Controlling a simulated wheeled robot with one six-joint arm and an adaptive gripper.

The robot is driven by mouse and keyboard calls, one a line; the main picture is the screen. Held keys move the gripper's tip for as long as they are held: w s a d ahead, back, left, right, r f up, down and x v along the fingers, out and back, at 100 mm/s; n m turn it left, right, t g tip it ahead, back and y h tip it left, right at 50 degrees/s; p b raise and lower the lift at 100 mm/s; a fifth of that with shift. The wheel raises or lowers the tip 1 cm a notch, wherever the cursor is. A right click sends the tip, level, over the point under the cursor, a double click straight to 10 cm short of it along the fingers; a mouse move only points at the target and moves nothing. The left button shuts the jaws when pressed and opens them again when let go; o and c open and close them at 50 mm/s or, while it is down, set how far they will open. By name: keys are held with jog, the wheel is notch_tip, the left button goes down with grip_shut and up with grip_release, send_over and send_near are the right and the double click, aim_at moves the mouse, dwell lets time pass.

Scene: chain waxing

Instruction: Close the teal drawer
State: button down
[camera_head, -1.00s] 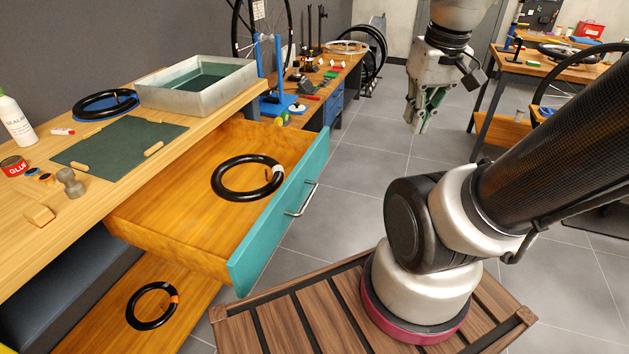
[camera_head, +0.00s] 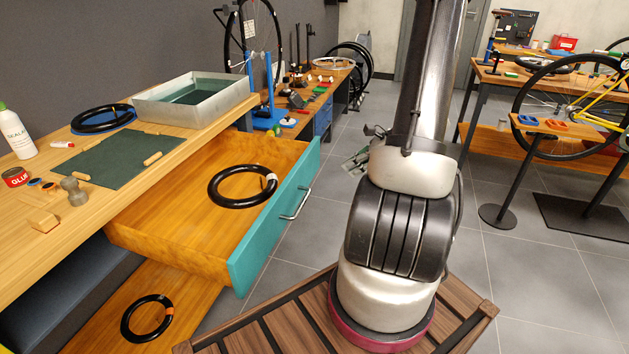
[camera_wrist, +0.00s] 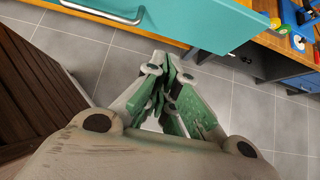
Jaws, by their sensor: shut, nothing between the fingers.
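The teal drawer (camera_head: 276,216) is pulled out from the workbench. Its teal front faces right and carries a silver bar handle (camera_head: 296,204). A black ring-shaped tyre or tube (camera_head: 242,186) lies inside it. My gripper (camera_head: 357,160) is right of the drawer front, above the floor, partly hidden behind my arm in the head view. In the wrist view my gripper (camera_wrist: 168,75) is shut and empty, with its tips pointing up the picture. The teal front (camera_wrist: 195,22) and the handle (camera_wrist: 115,14) show at the top of that view, apart from the fingers.
The bench top (camera_head: 110,205) holds a green mat (camera_head: 120,155), a metal tray (camera_head: 195,95) and small items. A blue drawer unit (camera_head: 322,117) stands beyond. The grey tiled floor (camera_head: 310,240) is clear between the drawer and my base.

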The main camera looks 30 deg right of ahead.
jog(key=w+a+r+x, duration=0.1)
jog(key=r+x, duration=0.1)
jog(key=x, duration=1)
jog(key=shift+w+a+f, duration=0.25)
jog(key=shift+w+a, duration=0.05)
jog(key=shift+w, duration=0.2)
jog(key=w+a, duration=0.7)
jog(key=w, duration=0.1)
jog(key=w+a, duration=0.7)
jog(key=w, duration=0.2)
jog(key=w+a, duration=0.6)
jog(key=w, duration=0.3)
jog(key=shift+w+a, duration=0.25)
jog(key=shift+a, duration=0.15)
jog(key=shift+w+a, duration=0.4)
jog(key=shift+w, duration=0.1)
jog(key=shift+w+a+r, duration=0.1)
jog(key=shift+r, duration=0.1)
